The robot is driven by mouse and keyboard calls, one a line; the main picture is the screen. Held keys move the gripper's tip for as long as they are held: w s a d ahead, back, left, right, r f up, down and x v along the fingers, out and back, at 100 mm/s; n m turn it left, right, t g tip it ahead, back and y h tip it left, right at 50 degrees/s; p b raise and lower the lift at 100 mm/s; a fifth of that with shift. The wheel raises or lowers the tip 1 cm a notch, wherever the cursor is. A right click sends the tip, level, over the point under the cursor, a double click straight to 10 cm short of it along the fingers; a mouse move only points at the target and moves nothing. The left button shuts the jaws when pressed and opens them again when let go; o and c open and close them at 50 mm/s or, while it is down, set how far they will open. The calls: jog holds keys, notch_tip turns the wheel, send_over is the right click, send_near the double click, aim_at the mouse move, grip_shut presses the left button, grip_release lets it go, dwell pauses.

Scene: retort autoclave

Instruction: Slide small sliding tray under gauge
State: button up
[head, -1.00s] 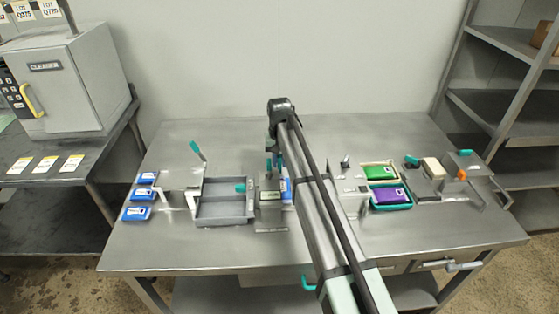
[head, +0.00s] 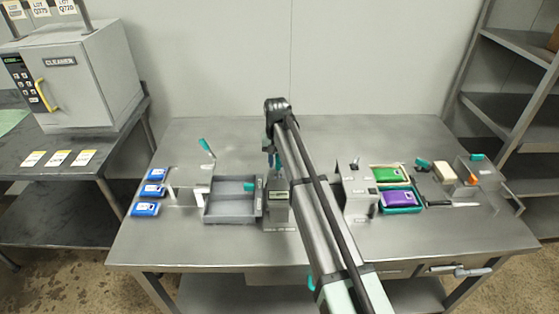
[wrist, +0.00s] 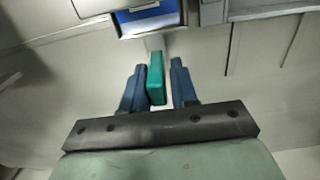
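A grey gauge box with a small display (head: 278,197) stands on the bench just left of my arm in the head view. My gripper points down behind it, with its fingers largely hidden there. In the wrist view my gripper (wrist: 159,82) is open, with one blue finger on each side of an upright teal handle (wrist: 156,78). The handle is closer to the left finger, and a gap shows at the right finger. Beyond the handle is a small tray (wrist: 123,31) with a blue pack (wrist: 145,13) in it. In the head view my arm hides this tray.
A grey two-compartment bin (head: 232,219) is left of the gauge box. Blue packs (head: 146,209) lie at the bench's left edge. Right of my arm are green (head: 388,174) and purple (head: 398,197) packs in trays. Bare bench (head: 190,254) runs along the front.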

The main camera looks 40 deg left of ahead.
jog(key=o, duration=0.3)
jog(key=shift+s+a, duration=0.1)
notch_tip(320, 180, up, 14)
jog(key=shift+f, duration=0.1)
dwell(0.6)
dwell(0.4)
